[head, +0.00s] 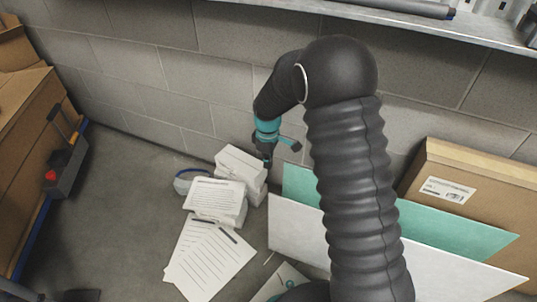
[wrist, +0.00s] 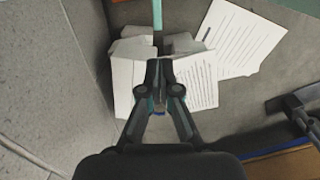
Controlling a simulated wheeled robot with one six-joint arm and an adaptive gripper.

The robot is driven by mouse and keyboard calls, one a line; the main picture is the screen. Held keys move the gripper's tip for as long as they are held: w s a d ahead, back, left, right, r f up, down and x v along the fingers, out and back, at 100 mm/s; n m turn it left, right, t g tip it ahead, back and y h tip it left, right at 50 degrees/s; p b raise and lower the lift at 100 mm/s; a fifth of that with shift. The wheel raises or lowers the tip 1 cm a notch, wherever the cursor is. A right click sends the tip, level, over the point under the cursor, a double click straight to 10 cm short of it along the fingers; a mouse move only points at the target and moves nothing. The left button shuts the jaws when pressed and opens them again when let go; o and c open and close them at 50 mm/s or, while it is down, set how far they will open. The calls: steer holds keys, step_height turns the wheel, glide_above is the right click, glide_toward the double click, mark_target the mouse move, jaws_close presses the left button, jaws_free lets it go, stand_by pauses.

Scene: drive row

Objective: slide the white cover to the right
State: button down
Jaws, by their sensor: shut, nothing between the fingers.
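A large flat white panel (head: 440,268), the likeliest white cover, stands at the lower right in the head view. A green panel (head: 470,234) stands behind it, and my arm hides part of both. My gripper (head: 265,162) is low near the wall, left of the panels and close above a stack of white blocks (head: 238,163). It does not appear to touch the white panel. In the wrist view my gripper (wrist: 158,68) has its fingers together and empty, over white stacks (wrist: 125,75). A teal strip (wrist: 157,15) shows beyond the fingertips; I cannot tell what it is.
Printed stacks (head: 215,196) and loose sheets (head: 212,262) lie on the floor left of the white panel. A block wall (head: 165,75) runs behind. Boxes (head: 25,130) stand at far left, with open floor between.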

steer(key=shift+s+d+f, duration=0.25)
steer(key=shift+d+f, duration=0.25)
steer(key=shift+d, duration=0.15)
steer(key=shift+s+d+f, duration=0.2)
steer(key=shift+d+f, duration=0.3)
steer(key=shift+d, duration=0.1)
steer(key=shift+s+d+f, duration=0.25)
steer(key=shift+d+f, duration=0.25)
steer(key=shift+d, duration=0.15)
